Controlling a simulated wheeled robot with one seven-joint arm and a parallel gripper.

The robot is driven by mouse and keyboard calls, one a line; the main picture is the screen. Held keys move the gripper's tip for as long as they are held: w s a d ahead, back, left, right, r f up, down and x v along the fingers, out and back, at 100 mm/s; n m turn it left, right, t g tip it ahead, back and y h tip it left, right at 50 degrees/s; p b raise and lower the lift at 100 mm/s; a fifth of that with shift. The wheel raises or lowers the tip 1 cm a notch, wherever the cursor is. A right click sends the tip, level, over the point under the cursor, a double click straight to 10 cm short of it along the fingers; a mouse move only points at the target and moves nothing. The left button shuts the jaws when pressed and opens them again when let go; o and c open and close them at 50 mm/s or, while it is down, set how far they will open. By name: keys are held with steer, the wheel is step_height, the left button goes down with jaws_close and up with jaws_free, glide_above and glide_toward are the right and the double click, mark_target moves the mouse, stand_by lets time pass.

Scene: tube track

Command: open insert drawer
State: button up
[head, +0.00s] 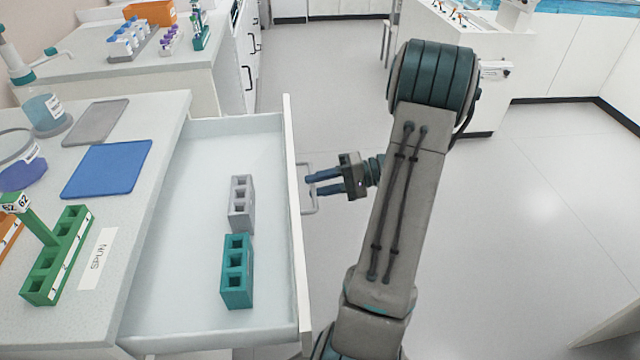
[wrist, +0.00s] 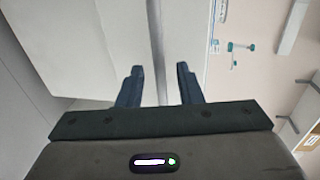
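The insert drawer (head: 200,200) is pulled out from the bench on the left in the head view. It holds a grey insert (head: 241,204) and a teal insert (head: 237,272), each with a row of square holes. A metal handle (head: 309,188) stands on the drawer's front panel (head: 297,230). My gripper (head: 314,184) is at the handle, with its blue-tipped fingers pointing left to the front panel. In the wrist view the two fingers (wrist: 160,85) are spread, with a gap between them. A pale vertical bar (wrist: 157,50) shows beyond the gap. I cannot tell whether the fingers touch the handle.
The bench top (head: 165,115) carries a blue mat (head: 107,169), a grey mat (head: 95,122), a green rack (head: 58,262) and a "SPUN" label (head: 98,258). Another bench (head: 165,72) with tube racks stands behind. The floor (head: 540,220) to the right is clear.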

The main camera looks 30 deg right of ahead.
steer(key=v, duration=1.4)
steer(key=shift+f, duration=0.15)
